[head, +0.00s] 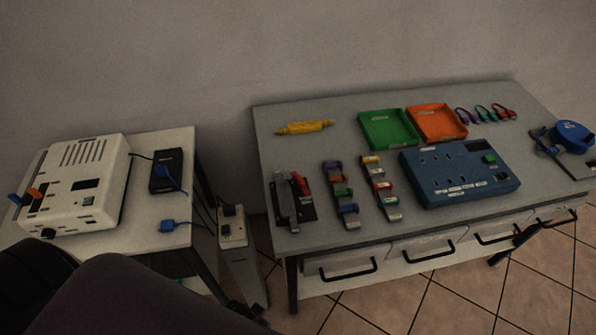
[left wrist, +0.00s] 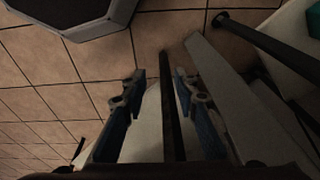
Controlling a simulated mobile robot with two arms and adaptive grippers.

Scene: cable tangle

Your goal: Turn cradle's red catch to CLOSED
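The cradle (head: 308,211) is a dark base with a grey ribbed part, at the left end of the grey table. Its red catch (head: 302,184) is a small lever on the far side of the base, standing at a slant. I cannot read any OPEN or CLOSED marking. My left gripper (left wrist: 159,78) shows in the left wrist view with its two blue fingers apart and nothing held between them. Behind the fingers are floor tiles and a dark table leg, well away from the cradle. My right gripper is not in view.
Beside the cradle lie two strips of coloured clips (head: 347,208). A blue panel box (head: 460,175), a green tray (head: 364,120) and an orange tray (head: 413,109) stand farther right. A white table (head: 150,222) with a cream device (head: 75,180) is at left, past a gap.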

